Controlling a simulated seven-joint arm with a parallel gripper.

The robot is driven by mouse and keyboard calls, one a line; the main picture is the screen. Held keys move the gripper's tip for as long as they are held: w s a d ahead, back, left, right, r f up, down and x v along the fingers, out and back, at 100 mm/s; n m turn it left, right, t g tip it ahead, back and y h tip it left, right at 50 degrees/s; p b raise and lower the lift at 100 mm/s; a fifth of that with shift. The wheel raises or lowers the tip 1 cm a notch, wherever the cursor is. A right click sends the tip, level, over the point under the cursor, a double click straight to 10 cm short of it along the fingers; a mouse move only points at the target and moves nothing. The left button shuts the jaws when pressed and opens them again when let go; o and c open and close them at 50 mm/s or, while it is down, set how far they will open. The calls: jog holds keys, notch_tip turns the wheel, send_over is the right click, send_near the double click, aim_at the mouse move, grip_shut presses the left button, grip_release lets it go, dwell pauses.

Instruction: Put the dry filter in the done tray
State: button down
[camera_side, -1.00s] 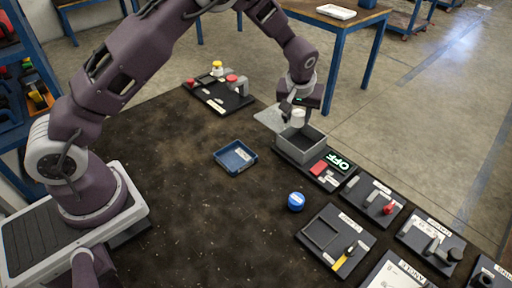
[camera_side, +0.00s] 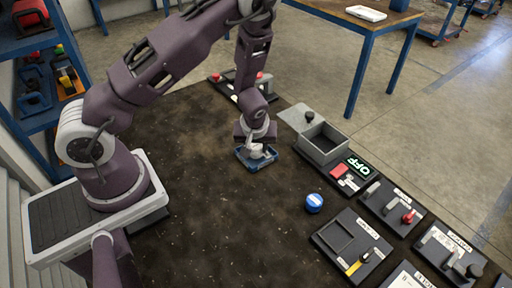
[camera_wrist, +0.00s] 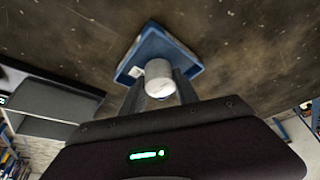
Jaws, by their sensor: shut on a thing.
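The filter is a white cylinder (camera_wrist: 160,78) between the two fingers of my gripper (camera_wrist: 160,90) in the wrist view. In the side view my gripper (camera_side: 257,150) is low over the blue tray (camera_side: 243,160), and the filter is mostly hidden there. The blue tray also shows in the wrist view (camera_wrist: 185,60), behind the filter. My gripper is shut on the filter. I cannot tell whether the filter touches the tray floor.
The grey open box (camera_side: 322,145) with its lid turned back stands right of the tray; its display reads OFF (camera_side: 358,165). A blue round object (camera_side: 314,203) lies on the dark table. Several black fixture boards line the right edge.

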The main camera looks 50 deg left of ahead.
jog(key=shift+f, duration=0.25)
jog(key=c, duration=1.2)
grip_release()
jog(key=s+d+r+m+h, duration=0.1)
jog(key=s+d+r, duration=0.15)
jog(key=r, duration=0.45)
jog(key=s+d+r+m+h, duration=0.1)
jog(key=s+d+r, duration=0.15)
jog(key=r, duration=0.55)
jog(key=s+d+r+h, duration=0.1)
jog(key=s+d+r, duration=0.15)
jog(key=r, duration=0.45)
jog(key=s+r+m+t, duration=0.1)
jog(key=s+r+m, duration=0.1)
jog(key=s+r, duration=0.2)
jog(key=s+d+r+m+t, duration=0.1)
jog(key=s+r+m, duration=0.2)
jog(key=s, duration=0.3)
jog(key=s+d+r+m, duration=0.1)
jog(key=s+r+m, duration=0.2)
jog(key=s+r, duration=0.1)
jog(key=shift+s+r+t+h, duration=0.3)
jog(key=shift+s+t, duration=0.1)
jog(key=shift+s, duration=0.05)
